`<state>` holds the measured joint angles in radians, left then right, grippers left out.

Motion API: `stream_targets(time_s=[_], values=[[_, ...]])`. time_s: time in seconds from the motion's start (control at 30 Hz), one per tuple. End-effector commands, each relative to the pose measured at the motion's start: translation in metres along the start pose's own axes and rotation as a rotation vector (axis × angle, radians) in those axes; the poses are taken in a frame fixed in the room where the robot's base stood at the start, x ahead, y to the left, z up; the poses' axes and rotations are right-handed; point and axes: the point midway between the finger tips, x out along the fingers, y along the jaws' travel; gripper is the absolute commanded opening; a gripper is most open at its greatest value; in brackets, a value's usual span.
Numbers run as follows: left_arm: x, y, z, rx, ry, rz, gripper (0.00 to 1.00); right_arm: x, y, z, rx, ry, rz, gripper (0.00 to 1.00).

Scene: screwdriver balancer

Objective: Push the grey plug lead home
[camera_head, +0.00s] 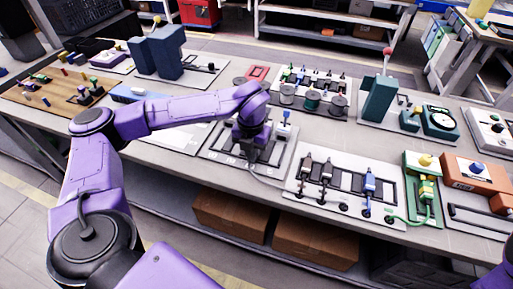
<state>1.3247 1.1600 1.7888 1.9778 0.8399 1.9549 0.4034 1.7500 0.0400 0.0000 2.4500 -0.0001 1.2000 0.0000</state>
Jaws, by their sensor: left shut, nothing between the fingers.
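My left gripper (250,152) is shut and points down over a light grey panel (214,155) with dark markings near the table's front edge. It hides part of the panel and whatever lies right under the fingertips. A thin pale grey lead (262,181) curves from below the gripper to the right, towards the neighbouring white board. I cannot make out its plug clearly, nor whether it is seated. A small white and blue block (285,126) stands just right of the gripper. My right gripper is not in view.
Right of the panel, a white board (297,185) holds dark plugs (327,168) and a blue plug (370,180). A green lead runs to a green unit (423,187). Reels (312,101) and a teal post (380,97) stand behind. Cardboard boxes (311,243) sit below.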

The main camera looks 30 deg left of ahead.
Motion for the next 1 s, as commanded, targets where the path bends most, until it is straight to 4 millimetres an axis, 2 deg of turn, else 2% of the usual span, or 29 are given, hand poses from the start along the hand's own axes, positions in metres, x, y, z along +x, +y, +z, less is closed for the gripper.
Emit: stream_targets(time_s=[1.0], values=[[-0.001, 0.0, 0.016, 0.0, 0.0, 0.0, 0.0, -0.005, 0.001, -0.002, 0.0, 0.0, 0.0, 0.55]])
